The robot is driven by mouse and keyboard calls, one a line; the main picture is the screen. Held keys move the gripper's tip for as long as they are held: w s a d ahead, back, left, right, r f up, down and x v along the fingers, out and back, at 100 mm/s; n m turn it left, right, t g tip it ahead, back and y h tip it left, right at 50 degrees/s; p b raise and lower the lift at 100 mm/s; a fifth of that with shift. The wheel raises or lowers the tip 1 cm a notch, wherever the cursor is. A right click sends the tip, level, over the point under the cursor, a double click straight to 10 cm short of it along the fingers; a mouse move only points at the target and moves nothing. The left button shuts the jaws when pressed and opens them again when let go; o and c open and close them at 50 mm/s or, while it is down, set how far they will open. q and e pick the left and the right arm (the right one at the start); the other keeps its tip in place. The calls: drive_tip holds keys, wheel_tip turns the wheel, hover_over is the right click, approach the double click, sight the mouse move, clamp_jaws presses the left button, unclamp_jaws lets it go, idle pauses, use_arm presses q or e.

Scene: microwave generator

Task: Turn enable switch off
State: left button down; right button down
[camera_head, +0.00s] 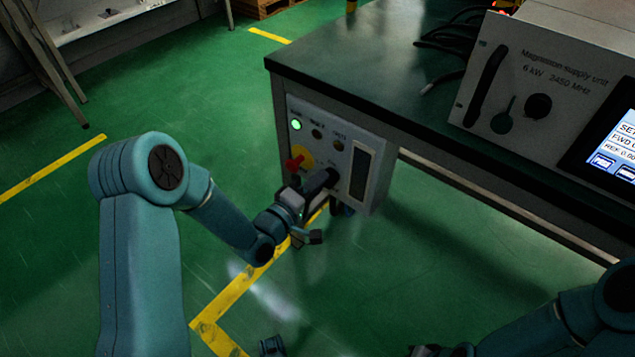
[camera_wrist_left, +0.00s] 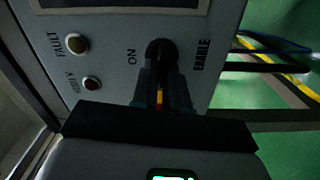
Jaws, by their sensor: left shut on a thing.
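The enable switch (camera_wrist_left: 160,48) is a dark knob on the grey panel, between the printed words ON and ENABLE in the left wrist view. My left gripper (camera_wrist_left: 160,88) is shut on it, and its fingers hide part of the knob. In the head view, my left gripper (camera_head: 322,184) reaches the lower part of the grey control box (camera_head: 377,168) under the table. The knob is hidden there behind the gripper. My right arm shows at the lower right of the head view; its jaws are not clear.
The control box has a lit green lamp (camera_head: 296,124) and a red knob on a yellow plate (camera_head: 296,163). The magnetron supply unit (camera_head: 545,85) stands on the dark table (camera_head: 330,60). Cables (camera_wrist_left: 270,50) show beside the panel. The green floor at left is open.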

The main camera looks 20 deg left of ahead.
use_arm(q)
drive_tip(key=shift+w+n, duration=0.1)
drive_tip(key=shift+n, duration=0.7)
drive_tip(key=c, duration=1.1)
unclamp_jaws()
drive_tip(key=shift+c, duration=0.2)
drive_tip(key=p+v, duration=0.5)
drive_tip(key=v, duration=1.1)
